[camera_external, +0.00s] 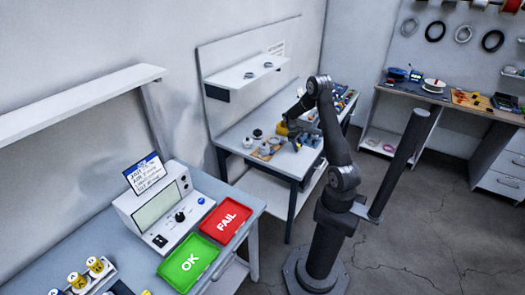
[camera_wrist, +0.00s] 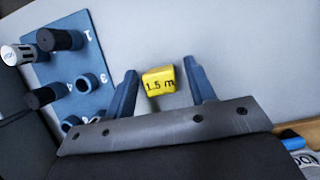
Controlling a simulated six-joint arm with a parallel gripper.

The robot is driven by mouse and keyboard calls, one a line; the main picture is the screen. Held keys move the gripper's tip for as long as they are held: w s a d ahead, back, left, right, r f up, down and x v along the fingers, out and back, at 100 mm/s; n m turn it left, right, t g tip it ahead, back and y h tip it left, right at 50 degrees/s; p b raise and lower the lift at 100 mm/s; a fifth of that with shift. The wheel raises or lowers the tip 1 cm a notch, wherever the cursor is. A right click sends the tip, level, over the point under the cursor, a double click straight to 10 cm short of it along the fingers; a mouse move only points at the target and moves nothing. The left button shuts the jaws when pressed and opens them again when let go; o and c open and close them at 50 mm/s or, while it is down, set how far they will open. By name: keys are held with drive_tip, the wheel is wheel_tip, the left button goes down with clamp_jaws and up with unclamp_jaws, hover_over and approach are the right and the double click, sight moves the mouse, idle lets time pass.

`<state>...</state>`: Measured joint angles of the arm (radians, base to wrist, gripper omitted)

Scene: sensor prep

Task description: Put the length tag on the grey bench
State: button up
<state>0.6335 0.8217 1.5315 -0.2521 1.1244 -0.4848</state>
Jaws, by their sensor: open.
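The length tag (camera_wrist: 158,81) is a small yellow piece marked "1.5 m". In the wrist view it lies on a plain light grey surface (camera_wrist: 235,45), between the two blue fingers of my gripper (camera_wrist: 160,72). The fingers stand apart, with a gap visible on each side of the tag. In the external view my gripper (camera_external: 295,142) is over the back bench (camera_external: 233,136), a grey-topped bench along the wall. The tag is too small to make out there. A second grey bench (camera_external: 252,208) stands in the left foreground.
A blue numbered socket block (camera_wrist: 92,62) holding dark and white plugs sits left of my gripper. Blue and dark items lie at lower right in the wrist view. The foreground bench carries a tester (camera_external: 155,212), a green OK tray (camera_external: 188,262) and a red FAIL tray (camera_external: 226,221).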

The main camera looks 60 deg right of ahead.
sight(298, 145)
drive_tip(key=v, duration=1.2)
drive_tip(key=shift+r, duration=0.2)
drive_tip(key=x, duration=1.1)
drive_tip(key=shift+s+f, duration=0.2)
drive_tip(key=shift+f, duration=0.15)
drive_tip(key=shift+r, duration=1.6)
